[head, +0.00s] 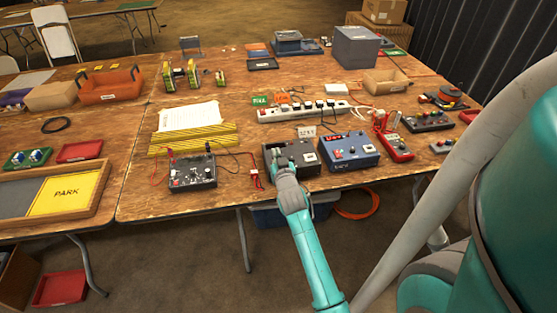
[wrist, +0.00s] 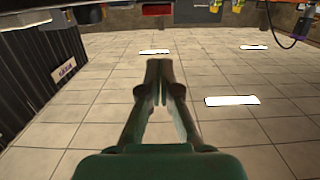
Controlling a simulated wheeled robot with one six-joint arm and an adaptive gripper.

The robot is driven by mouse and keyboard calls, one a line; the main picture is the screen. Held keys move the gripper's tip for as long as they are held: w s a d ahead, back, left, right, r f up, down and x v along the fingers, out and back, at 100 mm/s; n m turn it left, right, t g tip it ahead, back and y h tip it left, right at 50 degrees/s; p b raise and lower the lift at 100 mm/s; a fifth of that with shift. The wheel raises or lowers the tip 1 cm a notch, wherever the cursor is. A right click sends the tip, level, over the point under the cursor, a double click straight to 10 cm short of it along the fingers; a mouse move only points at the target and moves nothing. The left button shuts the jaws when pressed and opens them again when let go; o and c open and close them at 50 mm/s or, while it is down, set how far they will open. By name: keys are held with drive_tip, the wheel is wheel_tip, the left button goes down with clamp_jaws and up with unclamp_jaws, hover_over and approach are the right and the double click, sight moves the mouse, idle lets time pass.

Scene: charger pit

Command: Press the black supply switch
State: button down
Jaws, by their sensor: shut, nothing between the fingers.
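The black supply (head: 290,150) is a dark box near the front edge of the table in the head view. It has a pale square on the right of its face; I cannot make out its switch. My arm covers its lower left part. The end of my arm with my gripper (head: 283,172) appears in front of the box, and I cannot tell whether it touches. In the wrist view my gripper (wrist: 160,75) is shut and empty, its fingers together. The supply is not recognisable in the wrist view.
A blue supply (head: 352,148) with a red display stands just right of the black one. A dark charger (head: 192,172) with leads sits to the left. A red meter (head: 397,148) is farther right. A white power strip (head: 300,111) lies behind, with plugs and cables.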

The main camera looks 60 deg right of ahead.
drive_tip(key=s+a+r, duration=0.3)
drive_tip(key=s+a, duration=0.2)
drive_tip(key=a, duration=0.1)
drive_tip(key=shift+s+a, duration=0.1)
idle(0.6)
drive_tip(key=s+a+f+n+t+y, duration=0.2)
drive_tip(key=s+a+f+n+y, duration=0.15)
drive_tip(key=a, duration=0.85)
drive_tip(key=s+a+f+n+t+y, duration=0.1)
drive_tip(key=s+a+f+n+y, duration=0.2)
drive_tip(key=a, duration=0.8)
drive_tip(key=s+a+r+n+y, duration=0.1)
drive_tip(key=s+a+r+y, duration=0.1)
drive_tip(key=s+a, duration=0.5)
drive_tip(key=s+a+r+n+t+y, duration=0.1)
drive_tip(key=s+a+r+n+y, duration=0.1)
drive_tip(key=s+a, duration=0.5)
drive_tip(key=s+r+y, duration=0.1)
drive_tip(key=s+y, duration=0.1)
drive_tip(key=s, duration=0.3)
drive_tip(key=shift+s+a, duration=0.2)
drive_tip(key=shift+s, duration=0.05)
